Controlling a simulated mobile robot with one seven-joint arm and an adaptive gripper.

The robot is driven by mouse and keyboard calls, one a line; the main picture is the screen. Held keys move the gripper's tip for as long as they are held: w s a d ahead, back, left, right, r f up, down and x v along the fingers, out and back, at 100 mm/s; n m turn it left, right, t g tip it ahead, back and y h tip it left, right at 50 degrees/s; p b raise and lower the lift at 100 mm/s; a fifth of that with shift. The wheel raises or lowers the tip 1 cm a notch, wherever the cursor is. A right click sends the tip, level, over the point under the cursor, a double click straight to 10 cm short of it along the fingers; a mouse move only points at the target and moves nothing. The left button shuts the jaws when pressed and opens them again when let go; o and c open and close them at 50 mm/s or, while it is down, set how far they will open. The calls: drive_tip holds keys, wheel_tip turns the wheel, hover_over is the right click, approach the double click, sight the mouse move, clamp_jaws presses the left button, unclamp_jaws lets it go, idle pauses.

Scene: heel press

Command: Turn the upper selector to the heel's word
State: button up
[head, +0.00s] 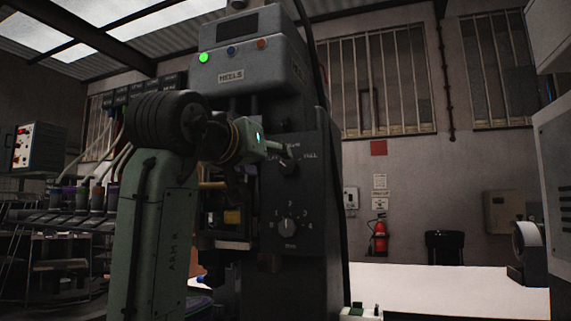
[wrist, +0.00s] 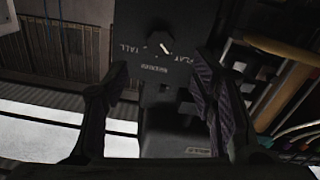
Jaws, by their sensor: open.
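The upper selector is a dark knob on the front panel of the grey machine (head: 300,205) labelled HEELS. In the wrist view the knob (wrist: 160,42) has a pale pointer. The words around it look like TALL on the left and FLAT on the right, blurred; I cannot tell for sure which one the pointer faces. My gripper (head: 284,150) is in front of this selector in the head view and partly covers it. In the wrist view its two dark fingers (wrist: 160,78) are apart, with the knob beyond their tips and nothing between them. No heel is clearly recognisable.
A lower numbered dial (head: 288,228) sits below on the same panel. A green lamp (head: 204,58) is lit on the machine's head. A rack with several cables (head: 95,195) stands left. A fire extinguisher (head: 379,238) hangs on the back wall. Floor at right looks clear.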

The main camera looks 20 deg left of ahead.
sight(286, 165)
drive_tip(key=w+p, duration=0.2)
drive_tip(key=w, duration=0.7)
drive_tip(key=shift+d, duration=0.1)
drive_tip(key=shift+c, duration=0.2)
drive_tip(key=c, duration=1.1)
